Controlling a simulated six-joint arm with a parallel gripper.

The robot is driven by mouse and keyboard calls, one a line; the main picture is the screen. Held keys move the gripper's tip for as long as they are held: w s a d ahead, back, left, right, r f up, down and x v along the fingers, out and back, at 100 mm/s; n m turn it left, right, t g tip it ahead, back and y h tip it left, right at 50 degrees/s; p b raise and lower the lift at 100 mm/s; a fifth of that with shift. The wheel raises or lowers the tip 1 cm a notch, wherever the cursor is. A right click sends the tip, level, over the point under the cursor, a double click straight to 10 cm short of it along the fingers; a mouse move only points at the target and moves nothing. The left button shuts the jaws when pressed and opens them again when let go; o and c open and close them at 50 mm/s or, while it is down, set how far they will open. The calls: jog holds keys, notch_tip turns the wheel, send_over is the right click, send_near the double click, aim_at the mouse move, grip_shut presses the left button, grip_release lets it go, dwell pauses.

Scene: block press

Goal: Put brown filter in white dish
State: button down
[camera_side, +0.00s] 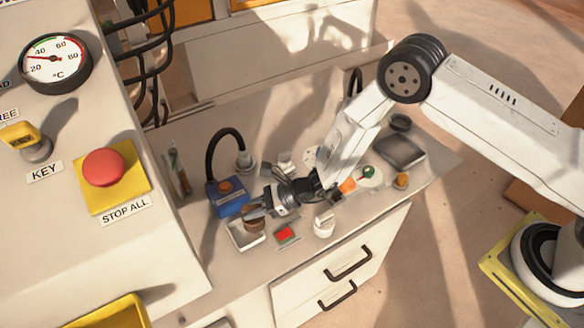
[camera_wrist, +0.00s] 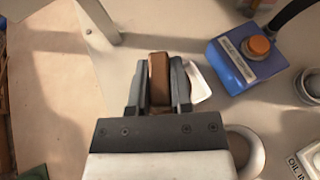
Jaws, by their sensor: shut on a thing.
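The brown filter (camera_side: 254,221) is between the fingers of my gripper (camera_side: 262,208), which is shut on it. In the wrist view the filter (camera_wrist: 159,80) stands upright between the two dark fingertips (camera_wrist: 160,88). The white dish (camera_side: 240,239) is a shallow square on the counter, directly under or just behind the filter in the side view. In the wrist view a pale edge of the dish (camera_wrist: 201,83) shows to the right of the fingers; the rest is hidden. I cannot tell whether the filter touches the dish.
A blue box with an orange button (camera_side: 228,200) stands behind the dish. A red block on a grey plate (camera_side: 287,235) and a white jar (camera_side: 324,227) stand to its right. A dark tray (camera_side: 400,151) lies farther right. The tall control panel (camera_side: 95,230) rises at left.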

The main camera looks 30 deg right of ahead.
jog(key=shift+w+a+f, duration=0.25)
jog(key=shift+w+f, duration=0.25)
jog(key=shift+f, duration=0.15)
jog(key=shift+w+a+f, duration=0.3)
jog(key=shift+w+f, duration=0.2)
jog(key=shift+f, duration=0.15)
jog(key=shift+w+a+f, duration=0.25)
jog(key=shift+w+f, duration=0.25)
jog(key=shift+f, duration=0.15)
jog(key=shift+f, duration=0.1)
jog(key=shift+w+a+f, duration=0.1)
jog(key=shift+w+f, duration=0.05)
jog(key=shift+f, duration=1.55)
jog(key=shift+f, duration=0.1)
jog(key=c, duration=0.5)
grip_release()
jog(key=shift+c, duration=0.2)
jog(key=v, duration=1.2)
